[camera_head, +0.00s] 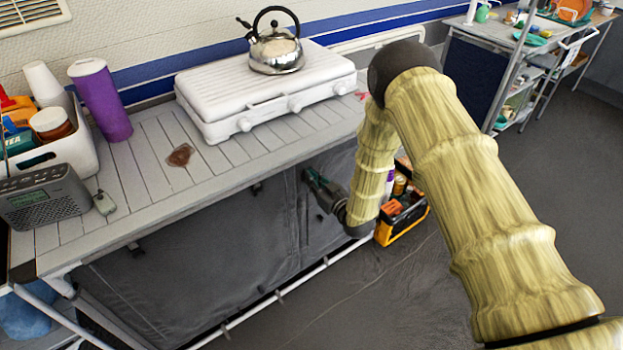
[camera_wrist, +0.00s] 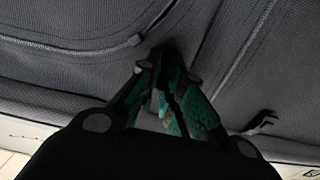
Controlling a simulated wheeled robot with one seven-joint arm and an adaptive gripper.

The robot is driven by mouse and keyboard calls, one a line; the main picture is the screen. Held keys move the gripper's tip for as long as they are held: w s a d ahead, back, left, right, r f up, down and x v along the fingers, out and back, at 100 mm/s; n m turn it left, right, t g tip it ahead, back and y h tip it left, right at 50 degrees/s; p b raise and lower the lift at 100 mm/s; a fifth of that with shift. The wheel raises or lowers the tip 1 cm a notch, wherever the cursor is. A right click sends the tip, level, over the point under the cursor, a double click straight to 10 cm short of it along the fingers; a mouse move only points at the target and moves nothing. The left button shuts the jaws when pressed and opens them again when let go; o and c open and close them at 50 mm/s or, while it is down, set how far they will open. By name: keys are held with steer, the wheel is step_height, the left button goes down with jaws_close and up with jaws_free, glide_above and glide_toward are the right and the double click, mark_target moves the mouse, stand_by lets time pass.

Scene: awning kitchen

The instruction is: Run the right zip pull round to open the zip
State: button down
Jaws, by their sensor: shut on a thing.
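The dark grey fabric front (camera_head: 200,262) hangs under the slatted counter, with zip seams along it. My gripper (camera_head: 312,178) is at the right part of this front, just under the counter edge. In the wrist view its green-padded fingers (camera_wrist: 160,62) are closed together against the fabric. They are shut on the right zip pull, which the fingertips hide. Another zip seam (camera_wrist: 240,62) runs up to the right. A dark hooked piece (camera_wrist: 262,122) lies at the lower right.
A white stove (camera_head: 262,100) with a kettle (camera_head: 275,50) stands on the counter (camera_head: 215,165). A black and orange caddy (camera_head: 402,222) with bottles sits on the floor, close behind my forearm. The floor in front of the fabric is clear.

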steer(key=w+d+b, duration=0.5)
steer(key=w+d, duration=0.4)
steer(key=d, duration=0.4)
steer(key=w+d+b, duration=0.5)
steer(key=w+d, duration=0.5)
steer(key=d, duration=0.3)
steer(key=shift+w+d+r, duration=0.15)
steer(key=shift+d+r, duration=0.05)
steer(key=shift+d, duration=0.05)
steer(key=c, duration=1.5)
jaws_free()
steer(key=shift+w+d+f, duration=0.1)
steer(key=shift+f, duration=0.05)
steer(key=shift+c, duration=0.2)
steer(key=v, duration=1.2)
